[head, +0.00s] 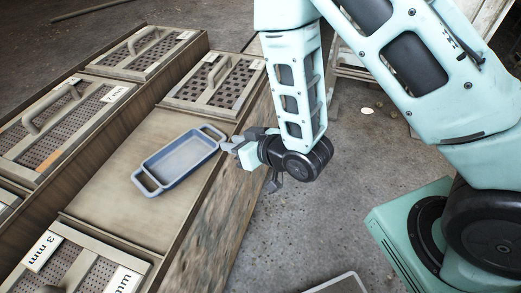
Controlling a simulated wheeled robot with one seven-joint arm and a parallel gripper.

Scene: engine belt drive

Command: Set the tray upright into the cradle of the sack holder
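The blue-grey tray (180,160) lies flat on a bare wooden panel, with a loop handle at each end. One handle points to the upper right and the other to the lower left. My gripper (226,147) is beside the tray's right end, close to the upper-right handle. I cannot tell whether its fingers touch the tray, or whether they are open or shut. I cannot make out a sack holder or its cradle for certain in this view.
The panel (112,205) sits among sieve frames with perforated plates and handles, such as one behind the tray (215,82) and one at front left (75,262). A pale-rimmed object (345,284) shows at the bottom edge. Concrete floor (300,225) is open to the right.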

